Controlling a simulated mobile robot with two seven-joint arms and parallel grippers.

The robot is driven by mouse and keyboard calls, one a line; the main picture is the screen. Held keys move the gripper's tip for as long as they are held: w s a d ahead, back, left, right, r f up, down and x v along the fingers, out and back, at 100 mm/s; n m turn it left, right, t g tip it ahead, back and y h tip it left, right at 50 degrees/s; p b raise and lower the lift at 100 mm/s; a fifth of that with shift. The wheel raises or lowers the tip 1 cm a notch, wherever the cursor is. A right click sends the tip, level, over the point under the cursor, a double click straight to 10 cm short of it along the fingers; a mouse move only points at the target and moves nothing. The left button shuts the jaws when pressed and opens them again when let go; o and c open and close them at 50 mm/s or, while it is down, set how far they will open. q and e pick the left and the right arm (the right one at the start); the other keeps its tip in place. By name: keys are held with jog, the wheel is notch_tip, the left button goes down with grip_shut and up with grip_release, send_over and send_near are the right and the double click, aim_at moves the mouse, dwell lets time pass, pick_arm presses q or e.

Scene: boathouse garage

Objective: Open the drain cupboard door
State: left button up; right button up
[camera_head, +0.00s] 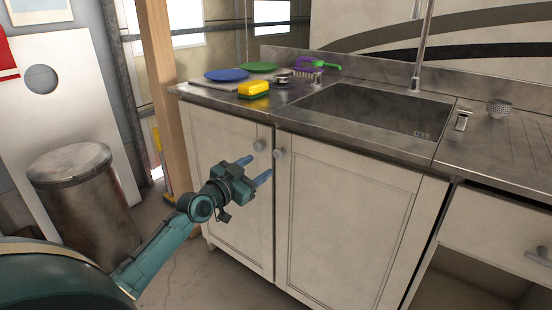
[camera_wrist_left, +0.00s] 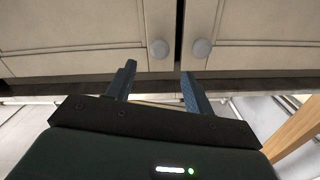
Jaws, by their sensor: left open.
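Two pale panelled cupboard doors stand below the sink counter, a left door (camera_head: 222,195) and a right door (camera_head: 345,220), both looking shut. The left door has a round grey knob (camera_head: 259,145) and the right door has one (camera_head: 279,153), side by side at their upper meeting edges. No label shows which is the drain cupboard. My left gripper (camera_head: 256,169) is open and empty in front of the doors, just below the knobs. In the left wrist view, apparently upside down, one knob (camera_wrist_left: 160,48) lies ahead between the fingers (camera_wrist_left: 158,80); the other knob (camera_wrist_left: 202,48) is beside it.
The steel counter holds a sink (camera_head: 372,112), a yellow sponge (camera_head: 253,88), a blue plate (camera_head: 226,75), a green plate (camera_head: 258,67) and brushes (camera_head: 312,64). A wooden post (camera_head: 165,90) and a metal bin (camera_head: 85,205) stand left. The floor before the doors looks clear.

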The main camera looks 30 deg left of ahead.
aim_at(277, 155)
pick_arm(q)
jog(key=w, duration=0.2)
jog(key=w+b, duration=0.1)
jog(key=w, duration=0.5)
jog(key=shift+d+b, duration=0.3)
jog(key=shift+d, duration=0.05)
jog(key=shift+w, duration=0.4)
pick_arm(e)
jog(key=shift+w+a+n+t, duration=0.25)
jog(key=shift+w+n+t, duration=0.1)
jog(key=shift+t, duration=0.35)
pick_arm(q)
grip_shut()
pick_arm(e)
jog(key=shift+d, duration=0.1)
